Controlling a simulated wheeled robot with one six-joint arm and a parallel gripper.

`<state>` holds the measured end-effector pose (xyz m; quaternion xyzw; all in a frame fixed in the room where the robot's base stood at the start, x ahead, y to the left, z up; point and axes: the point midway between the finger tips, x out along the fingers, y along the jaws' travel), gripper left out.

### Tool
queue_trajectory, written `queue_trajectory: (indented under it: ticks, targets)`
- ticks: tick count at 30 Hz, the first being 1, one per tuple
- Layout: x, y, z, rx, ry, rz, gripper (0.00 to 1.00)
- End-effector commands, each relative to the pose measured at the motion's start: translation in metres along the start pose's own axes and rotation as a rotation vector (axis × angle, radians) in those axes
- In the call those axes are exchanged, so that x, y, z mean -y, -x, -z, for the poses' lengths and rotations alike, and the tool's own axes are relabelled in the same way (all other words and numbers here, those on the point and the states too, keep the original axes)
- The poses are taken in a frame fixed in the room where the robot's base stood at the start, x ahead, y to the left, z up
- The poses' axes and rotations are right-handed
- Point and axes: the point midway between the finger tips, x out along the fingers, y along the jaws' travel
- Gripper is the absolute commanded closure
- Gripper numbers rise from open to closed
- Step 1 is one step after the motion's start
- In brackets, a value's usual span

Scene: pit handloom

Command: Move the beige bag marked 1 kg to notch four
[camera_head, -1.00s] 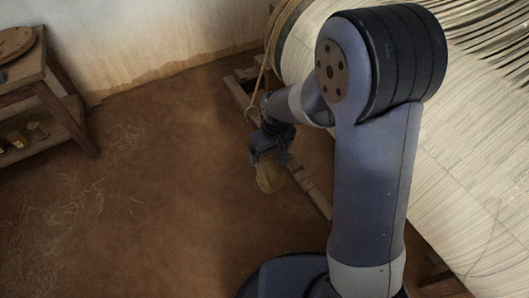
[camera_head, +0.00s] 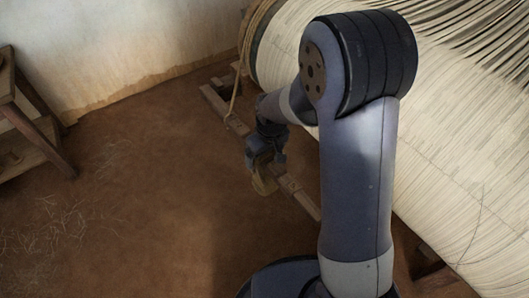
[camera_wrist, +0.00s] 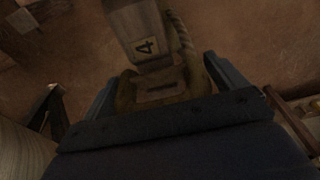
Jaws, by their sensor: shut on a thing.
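My gripper (camera_head: 266,158) is shut on the beige bag (camera_head: 262,184), which hangs below the fingers beside the notched wooden bar in the head view. In the wrist view the bag (camera_wrist: 165,96) sits between my two fingers, with a short dark mark on its face that I cannot read surely. A pale wooden part marked 4 (camera_wrist: 137,34) stands just beyond the bag in the wrist view. A rope (camera_wrist: 181,40) runs beside it towards the bag. I cannot tell whether bag and marked part touch. The bar (camera_head: 300,196) is partly hidden by my arm.
A large beam wound with pale threads (camera_head: 440,150) fills the right, with a rope (camera_head: 236,92) hanging at its left end. A wooden stand (camera_head: 40,140) is at the left edge. The brown floor (camera_head: 160,200) between is open, with loose fibres.

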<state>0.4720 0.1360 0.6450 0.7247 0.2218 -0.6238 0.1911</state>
Motion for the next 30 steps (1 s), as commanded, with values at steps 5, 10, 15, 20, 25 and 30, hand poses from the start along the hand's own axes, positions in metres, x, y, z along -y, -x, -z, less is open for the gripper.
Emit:
queue_trajectory:
  ticks: [5,10,15,20,25,30]
  targets:
    - [-0.0002,-0.0032,0.0005,-0.003,0.000,-0.001,0.79]
    - [-0.0002,-0.0033,0.0004,-0.003,0.000,-0.001,0.79]
    - [-0.0002,-0.0032,0.0005,-0.003,0.000,-0.001,0.79]
    - [-0.0002,-0.0040,0.0003,-0.003,0.000,-0.001,0.79]
    - [-0.0002,-0.0066,-0.0001,-0.003,0.000,-0.001,0.79]
    - [-0.0002,-0.0085,-0.0004,-0.003,0.000,-0.001,0.79]
